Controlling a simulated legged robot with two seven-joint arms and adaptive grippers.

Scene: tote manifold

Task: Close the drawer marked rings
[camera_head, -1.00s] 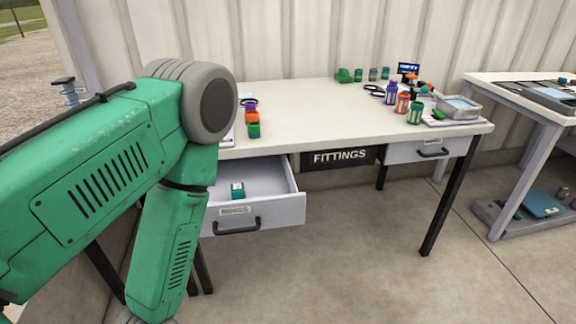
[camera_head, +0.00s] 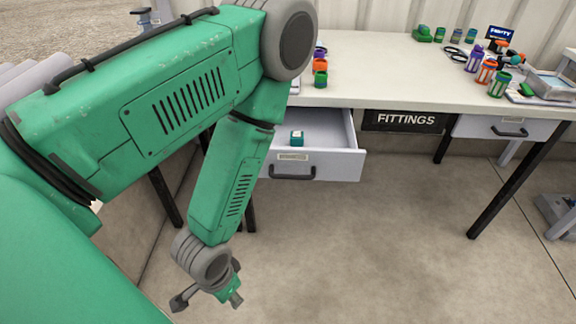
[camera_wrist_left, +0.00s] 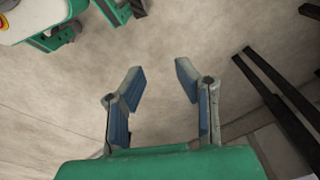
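An open drawer (camera_head: 335,163) with a grey front, a dark handle and a small label too small to read juts out from the left part of the table. A small green item (camera_head: 297,138) lies inside it. A second drawer (camera_head: 507,128) at the right of the table is shut. My left gripper (camera_head: 207,300) hangs low, below and to the left of the open drawer, not touching it. In the left wrist view it (camera_wrist_left: 160,78) is open and empty, with floor beyond its fingers. My right gripper is not in view.
Several coloured containers, such as a purple one (camera_head: 474,56), stand on the tabletop. Table legs rise beside my left arm. The floor before the drawer is clear.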

